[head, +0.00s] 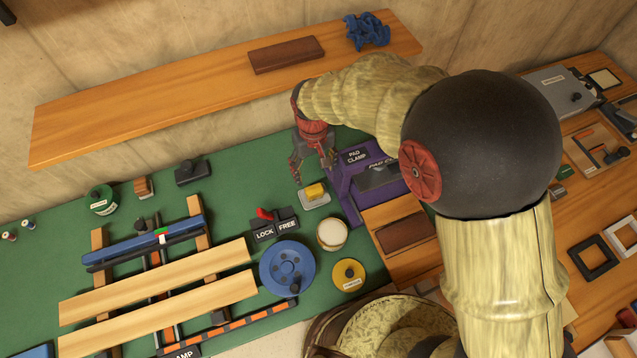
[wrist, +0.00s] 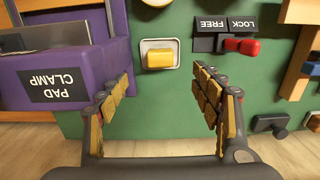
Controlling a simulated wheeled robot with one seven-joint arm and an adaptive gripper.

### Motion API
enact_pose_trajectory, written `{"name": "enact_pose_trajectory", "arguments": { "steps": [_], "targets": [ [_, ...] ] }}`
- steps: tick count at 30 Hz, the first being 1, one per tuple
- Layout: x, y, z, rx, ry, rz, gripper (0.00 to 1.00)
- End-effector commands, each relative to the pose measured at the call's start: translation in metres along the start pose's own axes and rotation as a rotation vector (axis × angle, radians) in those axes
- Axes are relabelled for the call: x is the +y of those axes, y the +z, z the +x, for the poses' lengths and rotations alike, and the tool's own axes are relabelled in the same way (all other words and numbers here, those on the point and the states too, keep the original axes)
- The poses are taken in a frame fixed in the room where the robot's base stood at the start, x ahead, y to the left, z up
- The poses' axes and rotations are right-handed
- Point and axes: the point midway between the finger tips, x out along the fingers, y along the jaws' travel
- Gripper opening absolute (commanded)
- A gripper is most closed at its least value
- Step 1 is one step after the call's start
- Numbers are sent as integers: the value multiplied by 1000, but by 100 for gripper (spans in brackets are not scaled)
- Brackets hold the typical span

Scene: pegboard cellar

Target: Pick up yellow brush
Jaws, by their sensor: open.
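A small yellow block-shaped piece (head: 315,190), which looks like the yellow brush, sits on a pale metal tray (head: 318,203) on the green bench top. In the wrist view the yellow piece (wrist: 160,60) lies on its tray (wrist: 146,43), between and just beyond my fingertips. My gripper (head: 312,168) is open and empty, pointing down close to the tray. Its two padded fingers stand on either side in the wrist view (wrist: 162,76), apart from the yellow piece. No bristles can be made out.
A purple pad clamp (head: 341,190) stands close on the right of the tray in the head view. A lock/free switch with a red lever (head: 265,214) is at its lower left. A round white-topped container (head: 332,234) and a blue wheel (head: 287,268) lie nearer. A wooden shelf (head: 180,95) is behind.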

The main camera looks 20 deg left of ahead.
Motion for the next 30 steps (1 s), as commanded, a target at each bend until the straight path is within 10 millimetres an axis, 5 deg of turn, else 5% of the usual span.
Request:
{"name": "enact_pose_trajectory", "arguments": {
  "steps": [5,18,30],
  "targets": [
    [0,-3,14,10,0,6,65],
    [0,-4,94,10,0,6,65],
    [0,-4,122,10,0,6,65]
  ]
}}
